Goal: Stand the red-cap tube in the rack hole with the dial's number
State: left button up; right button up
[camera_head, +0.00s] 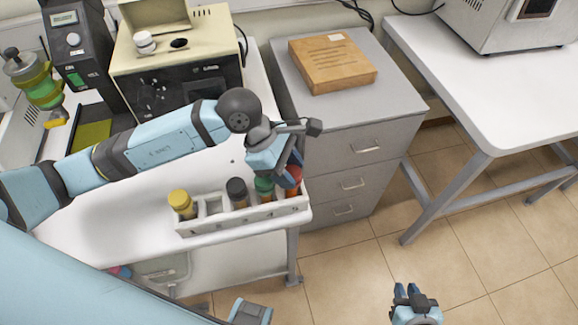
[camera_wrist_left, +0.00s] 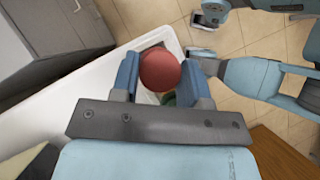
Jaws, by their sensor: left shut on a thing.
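The red-cap tube (camera_head: 295,175) is at the right end of the white rack (camera_head: 243,223). My left gripper (camera_head: 283,172) is shut on it from above. In the left wrist view the round red cap (camera_wrist_left: 160,70) sits between the two fingers. The tube's lower part is at the rack's right end; I cannot tell how deep it sits. The beige machine (camera_head: 178,50) has a dial (camera_head: 152,88) on its black front; its number is too small to read. My right gripper (camera_head: 407,291) hangs over the floor, far from the rack; its opening is unclear.
The rack also holds a yellow-cap tube (camera_head: 182,203), a black-cap tube (camera_head: 237,191) and a green-cap tube (camera_head: 264,186). A grey drawer cabinet (camera_head: 345,125) with a wooden box (camera_head: 332,62) stands to the right.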

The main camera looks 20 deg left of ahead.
pick_arm(q)
jog(key=shift+f, duration=0.1)
jog(key=shift+f, duration=0.15)
jog(key=o, duration=1.2)
jog(key=shift+r, duration=0.3)
jog(key=shift+a+r, duration=0.25)
jog(key=b+v, duration=0.1)
jog(key=v, duration=1)
jog(key=shift+r, duration=0.1)
